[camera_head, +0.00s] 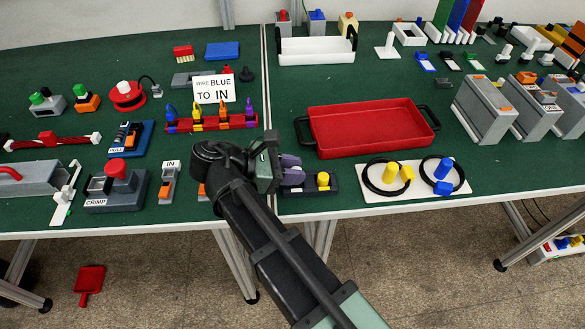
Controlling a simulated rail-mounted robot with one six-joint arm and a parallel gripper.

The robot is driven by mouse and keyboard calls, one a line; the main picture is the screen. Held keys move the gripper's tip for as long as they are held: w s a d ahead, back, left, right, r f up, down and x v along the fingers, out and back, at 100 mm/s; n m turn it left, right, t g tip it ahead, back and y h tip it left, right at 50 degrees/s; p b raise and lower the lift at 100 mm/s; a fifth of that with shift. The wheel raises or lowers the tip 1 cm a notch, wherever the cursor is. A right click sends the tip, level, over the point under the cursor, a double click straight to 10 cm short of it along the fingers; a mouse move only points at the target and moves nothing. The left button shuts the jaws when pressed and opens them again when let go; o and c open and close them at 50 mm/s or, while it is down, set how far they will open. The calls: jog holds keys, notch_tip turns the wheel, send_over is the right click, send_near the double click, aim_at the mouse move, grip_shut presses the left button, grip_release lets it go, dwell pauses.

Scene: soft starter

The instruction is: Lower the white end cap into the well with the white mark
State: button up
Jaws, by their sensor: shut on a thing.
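A small dark block (332,186) lies at the front edge of the table, just right of the middle. A yellow knob-like piece (323,179) stands in its right part. My gripper (291,172) is at the left part of this block, its purple fingers pointing down. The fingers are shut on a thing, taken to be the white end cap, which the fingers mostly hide. The left well and any white mark there are hidden or too small to make out. I cannot tell whether the held piece touches the block.
A red tray (372,150) stands just behind. A white board (413,192) with black rings and yellow and blue pieces lies close on the right. A small IN block (168,184) and a CRIMP device (117,190) are on the left. A red rack (212,126) stands behind on the left.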

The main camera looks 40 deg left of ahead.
jog(key=shift+f+b, duration=0.65)
jog(key=shift+f, duration=0.1)
dwell(0.4)
jog(key=o, duration=1)
jog(key=shift+c, duration=0.2)
jog(key=shift+r, duration=0.1)
